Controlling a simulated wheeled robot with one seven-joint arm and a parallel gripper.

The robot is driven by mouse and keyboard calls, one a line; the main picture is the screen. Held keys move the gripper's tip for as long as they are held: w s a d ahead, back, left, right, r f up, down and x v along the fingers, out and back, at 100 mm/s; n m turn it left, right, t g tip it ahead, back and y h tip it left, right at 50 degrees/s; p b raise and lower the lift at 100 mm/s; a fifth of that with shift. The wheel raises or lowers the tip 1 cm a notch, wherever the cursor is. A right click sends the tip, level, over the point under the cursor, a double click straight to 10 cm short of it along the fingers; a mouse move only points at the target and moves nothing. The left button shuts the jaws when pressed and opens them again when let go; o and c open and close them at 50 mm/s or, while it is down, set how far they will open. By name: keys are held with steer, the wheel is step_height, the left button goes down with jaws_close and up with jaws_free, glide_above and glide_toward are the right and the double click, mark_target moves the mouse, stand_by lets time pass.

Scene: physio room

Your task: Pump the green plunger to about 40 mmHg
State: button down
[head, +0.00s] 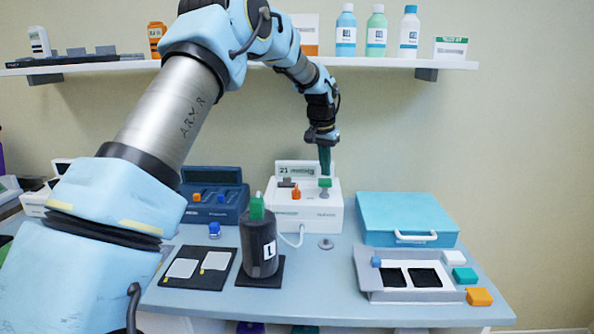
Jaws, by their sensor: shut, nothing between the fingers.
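The green plunger (325,183) sits on top of a white pump unit (307,213) at the back middle of the table. The unit's display (305,170) reads about 21 mmHg. An orange control (296,193) and a dark control stand left of the plunger. My gripper (325,172) is shut and empty, pointing straight down just above the plunger. Whether its tips touch the plunger cannot be told from here. A white tube (293,240) runs from the unit toward a dark cylinder (261,246) marked L, with a green top.
A blue case (404,215) stands right of the unit. In front of it is a tray (403,293) with dark pads, beside several coloured blocks. A dark blue device (214,178) is to the left. A shelf (390,65) with bottles runs behind my arm.

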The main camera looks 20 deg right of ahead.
mark_target(325, 181)
steer(key=shift+f, duration=0.15)
stand_by(0.5)
steer(key=shift+f+b, duration=1.15)
steer(key=shift+f, duration=1.1)
steer(key=shift+r, duration=0.1)
steer(key=shift+r+p, duration=1.7)
steer(key=shift+r, duration=0.55)
steer(key=shift+f+b, duration=1.05)
steer(key=shift+f, duration=1.05)
steer(key=shift+r, duration=0.1)
steer(key=shift+r+p, duration=1.45)
steer(key=shift+r, duration=0.55)
